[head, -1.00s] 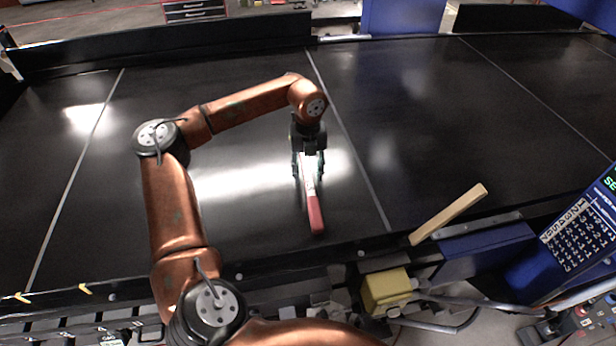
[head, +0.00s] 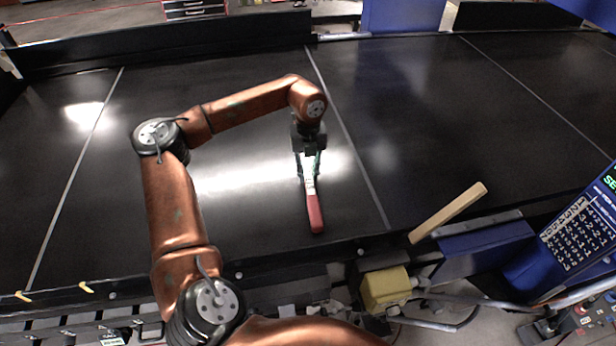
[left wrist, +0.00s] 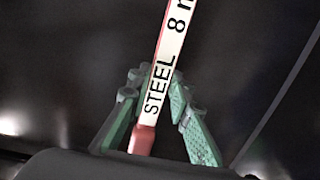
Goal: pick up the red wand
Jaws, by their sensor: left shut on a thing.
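The red wand (head: 315,212) has a red handle end and a white part. In the head view it lies along the black conveyor belt, with its red end toward the belt's near edge. My left gripper (head: 309,168) points down at the wand's white part, with its fingers on both sides, shut on it. In the left wrist view the green fingers of the gripper (left wrist: 158,108) close around the wand (left wrist: 168,62), whose white face reads "STEEL 8". I cannot tell whether the wand touches the belt. My right gripper is not in view.
The black conveyor belt (head: 240,220) is clear around the wand. A wooden bar (head: 448,212) leans at the near edge on the right. A yellow box (head: 386,288) sits below that edge. A blue control panel (head: 580,235) stands at the far right.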

